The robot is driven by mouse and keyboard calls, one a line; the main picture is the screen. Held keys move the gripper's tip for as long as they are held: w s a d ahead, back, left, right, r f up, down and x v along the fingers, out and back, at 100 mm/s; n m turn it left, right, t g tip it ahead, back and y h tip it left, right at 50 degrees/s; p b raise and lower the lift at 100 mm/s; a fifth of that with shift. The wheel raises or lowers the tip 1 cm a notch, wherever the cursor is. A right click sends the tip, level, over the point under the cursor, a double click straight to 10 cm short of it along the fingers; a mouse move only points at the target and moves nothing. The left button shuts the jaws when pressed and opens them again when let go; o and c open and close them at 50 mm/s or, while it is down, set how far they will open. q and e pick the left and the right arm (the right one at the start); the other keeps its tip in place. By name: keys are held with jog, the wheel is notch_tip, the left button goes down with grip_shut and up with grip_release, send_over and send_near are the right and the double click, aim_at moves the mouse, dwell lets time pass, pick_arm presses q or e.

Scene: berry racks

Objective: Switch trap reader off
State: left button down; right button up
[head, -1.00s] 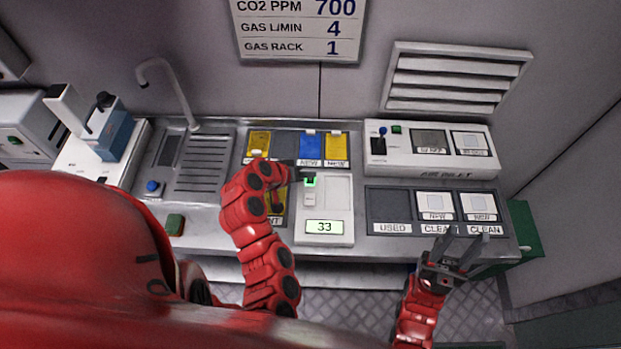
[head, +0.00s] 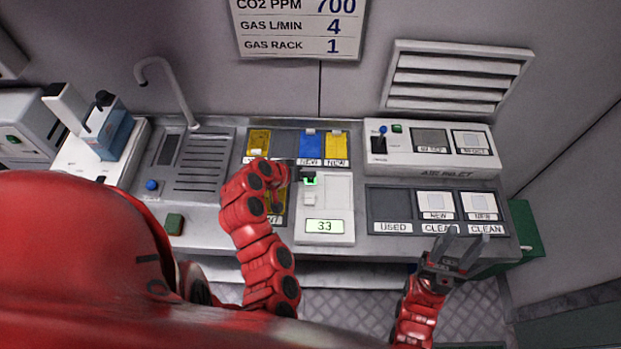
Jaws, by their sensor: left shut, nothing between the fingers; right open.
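The trap reader (head: 341,195) is a white box in the middle of the bench. Its lit display (head: 325,226) reads 33. A small white switch piece (head: 309,199) sits on its left part, just below a green-edged mark (head: 310,182). My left gripper (head: 308,176) is shut and empty, its dark tips at the top of the switch area; I cannot tell whether they touch it. The tips partly hide the upper end of the switch. My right gripper (head: 466,246) is open and empty over the bench's front edge, below the CLEAN cards.
Yellow and blue traps (head: 311,145) lie in trays behind the reader; my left arm hides part of another yellow one. To the right are a USED slot (head: 390,205), CLEAN cards (head: 436,204) and an air inlet box (head: 400,163). A sink tap (head: 166,85) stands at the left.

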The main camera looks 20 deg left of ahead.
aim_at(308, 181)
pick_arm(q)
jog(key=shift+f, duration=0.25)
jog(key=shift+f+b, duration=0.55)
jog(key=shift+b, duration=0.2)
dwell(0.5)
jog(key=shift+r, duration=0.1)
jog(key=shift+r+p, duration=0.3)
jog(key=shift+r, duration=0.6)
jog(key=shift+r+p, duration=1.1)
jog(key=shift+r, duration=1.4)
